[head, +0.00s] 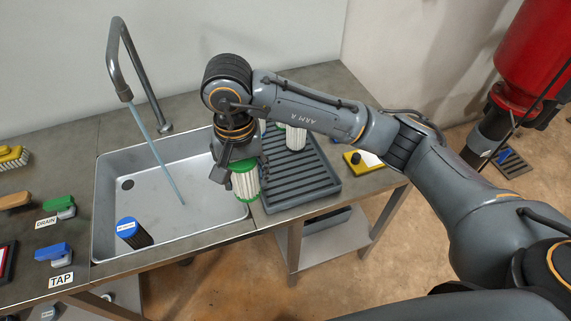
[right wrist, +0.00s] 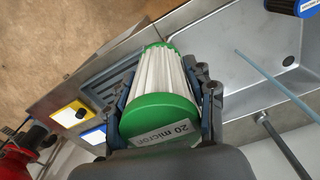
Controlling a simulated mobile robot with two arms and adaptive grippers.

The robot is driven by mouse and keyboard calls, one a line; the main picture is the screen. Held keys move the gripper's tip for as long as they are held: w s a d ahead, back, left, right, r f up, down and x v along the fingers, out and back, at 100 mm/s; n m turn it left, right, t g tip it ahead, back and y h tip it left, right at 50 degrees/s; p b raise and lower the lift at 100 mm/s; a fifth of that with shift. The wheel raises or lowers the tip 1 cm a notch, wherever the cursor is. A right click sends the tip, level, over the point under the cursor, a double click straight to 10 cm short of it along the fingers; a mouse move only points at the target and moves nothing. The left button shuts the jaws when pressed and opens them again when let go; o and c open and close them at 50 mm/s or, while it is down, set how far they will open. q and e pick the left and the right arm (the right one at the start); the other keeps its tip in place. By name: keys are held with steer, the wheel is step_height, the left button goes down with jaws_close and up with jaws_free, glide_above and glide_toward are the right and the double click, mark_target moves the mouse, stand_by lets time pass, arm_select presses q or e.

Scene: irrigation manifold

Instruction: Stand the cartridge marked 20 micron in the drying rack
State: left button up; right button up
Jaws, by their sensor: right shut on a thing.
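My right gripper (head: 238,166) is shut on the 20 micron cartridge (head: 245,182), a white pleated cylinder with green end caps. In the right wrist view the cartridge (right wrist: 163,82) lies between both fingers, and its green cap carries a label reading "20 micron". In the head view it hangs roughly upright where the sink's right rim meets the drying rack's left side; its exact height is unclear. The drying rack (head: 305,183) is a dark grey ribbed tray on the bench. Another white cartridge (head: 296,138) stands at its back, partly hidden by my arm. My left gripper is not in view.
The steel sink (head: 100,205) holds a blue-capped dark cartridge (head: 133,233). Water runs from the faucet (head: 118,75). Green drain (head: 58,203) and blue tap (head: 53,252) handles sit left. A yellow-framed pad (head: 363,161) lies right of the rack. The rack's front ribs are bare.

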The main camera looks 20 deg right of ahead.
steer(key=w+d+f+p, duration=0.1)
steer(key=w+d+f, duration=0.1)
steer(key=d, duration=0.1)
steer(key=w+d+f+p, duration=0.1)
steer(key=d+f, duration=0.2)
steer(key=w+d+f, duration=0.2)
steer(key=f, duration=0.1)
steer(key=shift+w+d+p, duration=0.3)
steer(key=shift+d+p, duration=0.1)
steer(key=f+p, duration=0.1)
steer(key=f, duration=0.2)
steer(key=shift+d+p, duration=0.2)
steer(key=shift+p, duration=0.1)
steer(key=shift+w+f, duration=0.1)
steer(key=shift+f, duration=0.15)
